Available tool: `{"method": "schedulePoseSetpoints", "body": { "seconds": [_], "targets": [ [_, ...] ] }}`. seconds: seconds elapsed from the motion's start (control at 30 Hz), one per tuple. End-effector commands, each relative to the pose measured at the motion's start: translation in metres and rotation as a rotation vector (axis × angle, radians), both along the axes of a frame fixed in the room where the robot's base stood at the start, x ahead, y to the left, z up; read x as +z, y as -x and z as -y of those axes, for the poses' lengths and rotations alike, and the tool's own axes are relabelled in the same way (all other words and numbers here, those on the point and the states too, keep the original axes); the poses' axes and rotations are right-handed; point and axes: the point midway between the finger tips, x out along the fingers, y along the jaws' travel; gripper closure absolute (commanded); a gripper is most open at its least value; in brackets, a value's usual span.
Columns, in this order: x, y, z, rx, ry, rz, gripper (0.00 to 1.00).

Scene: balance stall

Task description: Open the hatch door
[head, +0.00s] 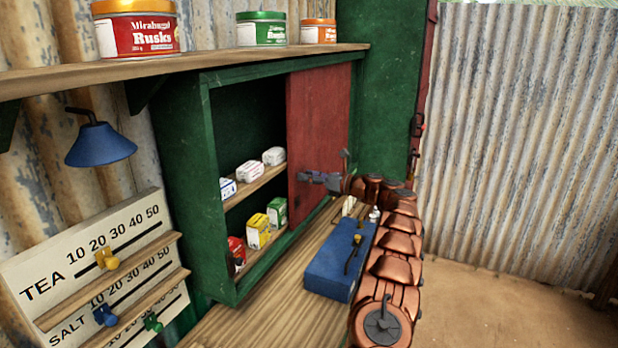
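A red panel (320,112), which looks like the hatch door, covers the right part of a green wall cabinet (186,170). The left part of the cabinet stands open and shows its shelves. My gripper (308,178) is at the lower part of the red panel, in front of its face. Its grey fingers are small and seen from the side. I cannot tell whether they touch the panel or hold a handle. No handle shows clearly.
Small packets (258,230) stand on the cabinet shelves. A blue box (328,268) sits on the wooden counter (222,326) below. A shelf with tins (136,30) runs above, and a blue lamp (100,145) hangs left. Sandy floor is clear at right.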

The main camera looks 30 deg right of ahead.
Motion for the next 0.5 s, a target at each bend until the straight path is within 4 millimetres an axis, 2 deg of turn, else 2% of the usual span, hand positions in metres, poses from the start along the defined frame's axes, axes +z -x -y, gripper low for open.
{"method": "schedulePoseSetpoints", "body": {
  "seconds": [0.33,0.5],
  "targets": [
    [0.0,0.002,0.002,-0.001,0.0,0.0,0.4],
    [0.0,0.016,0.014,-0.004,-0.003,-0.001,0.4]
  ]
}}
